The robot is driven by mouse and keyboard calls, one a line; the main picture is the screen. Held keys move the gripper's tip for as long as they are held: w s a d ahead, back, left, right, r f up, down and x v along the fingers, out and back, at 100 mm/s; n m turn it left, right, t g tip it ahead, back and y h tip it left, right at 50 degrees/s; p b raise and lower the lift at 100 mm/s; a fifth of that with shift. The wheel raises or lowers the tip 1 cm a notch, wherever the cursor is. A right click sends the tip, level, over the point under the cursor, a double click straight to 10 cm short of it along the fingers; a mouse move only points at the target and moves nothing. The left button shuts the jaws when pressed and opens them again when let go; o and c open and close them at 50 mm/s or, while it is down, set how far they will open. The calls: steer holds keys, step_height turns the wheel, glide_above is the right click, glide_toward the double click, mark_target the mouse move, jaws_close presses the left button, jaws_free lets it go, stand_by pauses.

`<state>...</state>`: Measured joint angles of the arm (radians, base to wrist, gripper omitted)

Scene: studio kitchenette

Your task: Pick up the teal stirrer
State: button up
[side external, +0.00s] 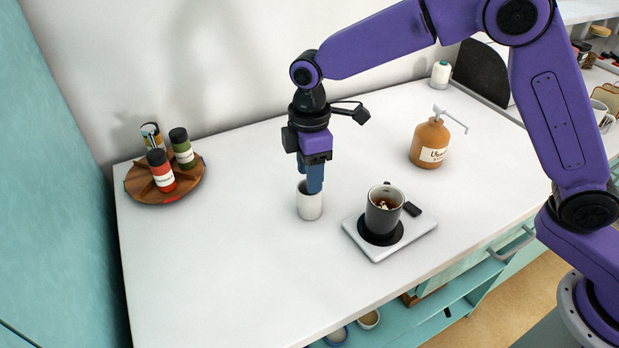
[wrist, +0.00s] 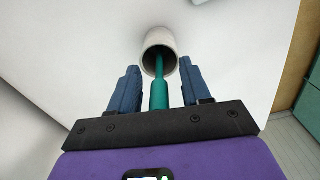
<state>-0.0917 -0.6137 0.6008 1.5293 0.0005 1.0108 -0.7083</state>
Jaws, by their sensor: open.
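The teal stirrer (wrist: 159,94) shows in the wrist view, standing in a white cup (wrist: 154,40) with its handle end toward my gripper. My gripper (wrist: 160,82) is open, with one blue finger on each side of the stirrer and a visible gap to each. In the side view my gripper (side external: 314,188) points down at the white cup (side external: 309,206), with the fingertips at about its rim. The stirrer is hidden there behind the fingers.
A dark mug (side external: 383,216) stands on a flat white plate (side external: 412,239) right of the cup. An orange pump bottle (side external: 430,143) stands behind. A wooden round tray (side external: 142,190) with several spice jars is at left. The counter's front left is clear.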

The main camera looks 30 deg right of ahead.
jaws_close()
steer(key=shift+r, duration=0.1)
